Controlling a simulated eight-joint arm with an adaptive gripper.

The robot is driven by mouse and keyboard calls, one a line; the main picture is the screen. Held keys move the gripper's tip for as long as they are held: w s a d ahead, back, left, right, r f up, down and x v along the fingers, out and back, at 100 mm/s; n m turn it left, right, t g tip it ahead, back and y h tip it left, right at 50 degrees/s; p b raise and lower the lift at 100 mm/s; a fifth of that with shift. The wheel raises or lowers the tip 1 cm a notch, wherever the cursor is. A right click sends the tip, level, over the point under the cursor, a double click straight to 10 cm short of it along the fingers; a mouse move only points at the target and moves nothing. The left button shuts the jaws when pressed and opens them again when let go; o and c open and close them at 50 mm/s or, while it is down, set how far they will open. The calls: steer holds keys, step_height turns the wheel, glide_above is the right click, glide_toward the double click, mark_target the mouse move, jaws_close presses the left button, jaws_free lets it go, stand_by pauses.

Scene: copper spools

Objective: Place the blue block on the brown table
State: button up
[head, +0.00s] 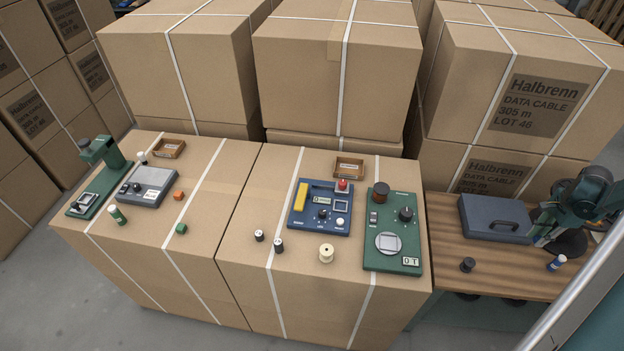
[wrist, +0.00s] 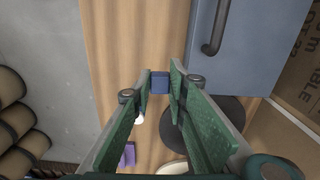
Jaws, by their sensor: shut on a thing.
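The blue block (wrist: 159,82) is small and sits between the fingertips of my gripper (wrist: 160,78) in the wrist view. My gripper is shut on it. Below it shows the wood of the brown table (wrist: 112,60); whether the block touches the wood or hangs above it, I cannot tell. In the head view the brown table (head: 440,240) is at the right, and my gripper (head: 540,240) is over it, beside the right end of a blue-grey case. The block is not clearly visible there, hidden by my gripper or too small.
The blue-grey case (head: 492,218) with a dark handle lies close to my gripper. A black spool (head: 467,265) and a blue and white cylinder (head: 556,263) stand on the table. Cartons with devices adjoin on the left. Bare wood shows toward the front.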

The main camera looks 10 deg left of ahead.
mark_target(303, 171)
steer(key=w+a+r+n+p, duration=0.1)
steer(key=w+a+r+n, duration=0.35)
steer(key=a, duration=0.95)
steer(key=w+a+r+n+p, duration=0.1)
steer(key=w+a+r, duration=0.1)
steer(key=w+a, duration=0.9)
steer(key=w+a+r+n+p, duration=0.1)
steer(key=w+a+r+n, duration=0.25)
steer(key=a, duration=1.35)
steer(key=a+r+n, duration=0.1)
steer(key=a, duration=0.7)
steer(key=a+r+n+p, duration=0.1)
steer(key=a, duration=0.6)
steer(key=a+r+n, duration=0.1)
steer(key=a+n, duration=0.1)
steer(key=a, duration=0.6)
steer(key=shift+w+a+r, duration=0.25)
steer(key=shift+a+r, duration=0.1)
steer(key=shift+r, duration=0.05)
steer(key=s+a+r+n+p, duration=0.1)
steer(key=s+a+r+n, duration=0.1)
steer(key=a, duration=0.9)
steer(key=s+a+r+n, duration=0.2)
steer(key=s+a, duration=0.2)
steer(key=a, duration=0.7)
steer(key=shift+r+p, duration=0.25)
steer(key=shift+p, duration=0.15)
